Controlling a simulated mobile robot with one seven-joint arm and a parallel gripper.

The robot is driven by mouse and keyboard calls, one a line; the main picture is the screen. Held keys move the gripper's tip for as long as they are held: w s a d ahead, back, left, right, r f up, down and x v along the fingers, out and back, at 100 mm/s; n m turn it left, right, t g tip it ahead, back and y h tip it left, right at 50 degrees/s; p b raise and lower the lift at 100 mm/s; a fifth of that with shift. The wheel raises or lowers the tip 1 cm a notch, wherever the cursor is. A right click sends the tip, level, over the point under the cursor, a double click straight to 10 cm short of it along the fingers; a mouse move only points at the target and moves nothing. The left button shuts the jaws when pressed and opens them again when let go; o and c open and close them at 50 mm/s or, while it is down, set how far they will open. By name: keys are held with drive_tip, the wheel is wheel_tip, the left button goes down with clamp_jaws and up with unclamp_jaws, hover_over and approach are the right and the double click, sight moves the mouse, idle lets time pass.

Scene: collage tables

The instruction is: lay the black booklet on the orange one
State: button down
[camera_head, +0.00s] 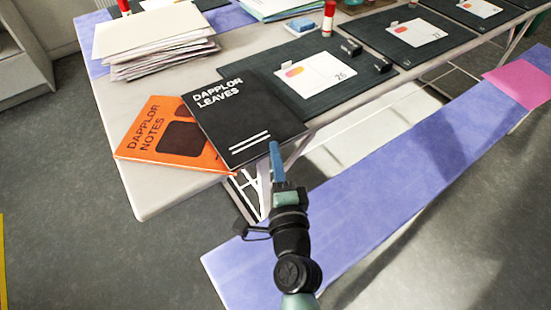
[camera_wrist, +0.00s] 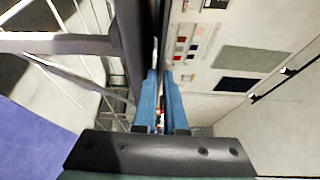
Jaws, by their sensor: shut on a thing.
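The black booklet (camera_head: 245,115), lettered "DAPPLOR LEAVES", is at the near edge of the table in the head view. My gripper (camera_head: 275,153) is shut on its near edge, with blue fingers. The orange booklet (camera_head: 152,139), lettered "DAPPLOR NOTES", lies to the left on the table. The black booklet's left side covers the orange one's right part in the picture; I cannot tell whether they touch. In the wrist view my blue fingers (camera_wrist: 162,100) are close together, and the booklet between them is hard to make out.
A stack of paper (camera_head: 150,45) stands behind the booklets on the pale table (camera_head: 143,192). A dark mat (camera_head: 335,100) with a white card (camera_head: 315,75) and small black blocks lies to the right. A blue-violet bench (camera_head: 370,195) runs along the near side.

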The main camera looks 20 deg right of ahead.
drive_tip(key=c, duration=1)
unclamp_jaws()
drive_tip(key=shift+s+a+b, duration=0.25)
drive_tip(key=shift+s+b, duration=0.2)
drive_tip(key=shift+s, duration=1.55)
drive_tip(key=shift+s+a+b, duration=0.2)
drive_tip(key=shift+s+b, duration=0.25)
drive_tip(key=shift+s, duration=1.55)
drive_tip(key=shift+s+a+b, duration=0.25)
drive_tip(key=shift+s+b, duration=0.2)
drive_tip(key=shift+s, duration=1.55)
